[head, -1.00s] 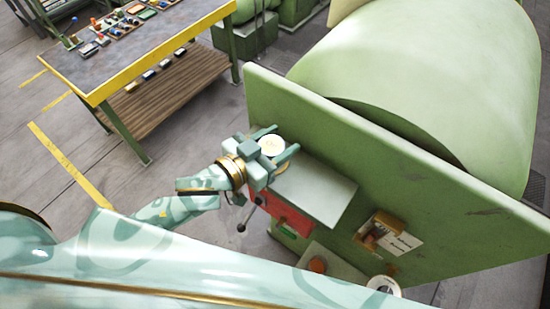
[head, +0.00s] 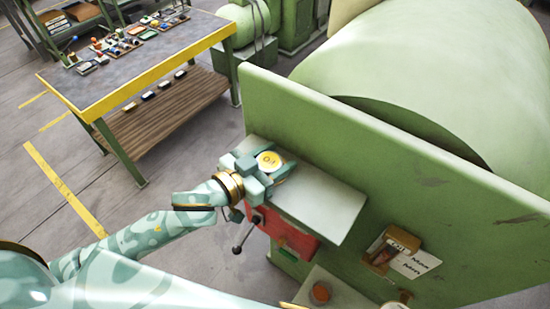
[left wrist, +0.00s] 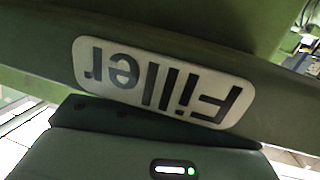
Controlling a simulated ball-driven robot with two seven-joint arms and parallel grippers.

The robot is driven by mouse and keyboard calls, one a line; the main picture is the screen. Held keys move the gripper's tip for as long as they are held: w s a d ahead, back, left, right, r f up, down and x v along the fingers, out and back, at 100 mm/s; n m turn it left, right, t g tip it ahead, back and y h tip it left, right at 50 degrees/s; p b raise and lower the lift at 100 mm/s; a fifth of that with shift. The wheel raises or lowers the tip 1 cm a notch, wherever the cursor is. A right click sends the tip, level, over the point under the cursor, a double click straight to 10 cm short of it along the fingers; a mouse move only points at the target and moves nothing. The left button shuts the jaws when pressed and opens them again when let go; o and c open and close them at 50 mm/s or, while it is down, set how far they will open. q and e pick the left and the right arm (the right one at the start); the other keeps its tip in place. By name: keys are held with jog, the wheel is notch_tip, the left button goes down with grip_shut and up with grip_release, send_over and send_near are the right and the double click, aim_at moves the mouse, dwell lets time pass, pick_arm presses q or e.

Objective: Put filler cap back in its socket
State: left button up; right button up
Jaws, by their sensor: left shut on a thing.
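My left gripper (head: 276,167) is at the far left end of the grey shelf on the green machine. It is shut on the filler cap (head: 269,160), a round cap with a yellow top and dark lettering, seen between the fingers. The underside of the cap and any socket below it are hidden. In the left wrist view a pale plate reading "Filler" (left wrist: 163,82) shows upside down on a green surface, just beyond the gripper's dark body. The fingertips and cap do not show there. My right gripper is not in view.
The grey shelf (head: 325,200) sits above a red box (head: 290,235) with a lever. An upright green panel (head: 400,170) rises behind it. A small open box (head: 390,247) with a label is at the right. A workbench (head: 120,60) with small parts stands at the back left.

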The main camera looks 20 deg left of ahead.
pick_arm(q)
jog(key=shift+s+f, duration=0.2)
jog(key=shift+f, duration=0.55)
jog(key=o, duration=1.1)
jog(key=shift+f, duration=0.1)
jog(key=shift+o, duration=0.2)
jog(key=shift+r, duration=0.2)
jog(key=shift+w+r, duration=0.1)
jog(key=shift+r, duration=0.4)
jog(key=b+v, duration=0.1)
jog(key=v, duration=1.1)
jog(key=shift+r, duration=0.2)
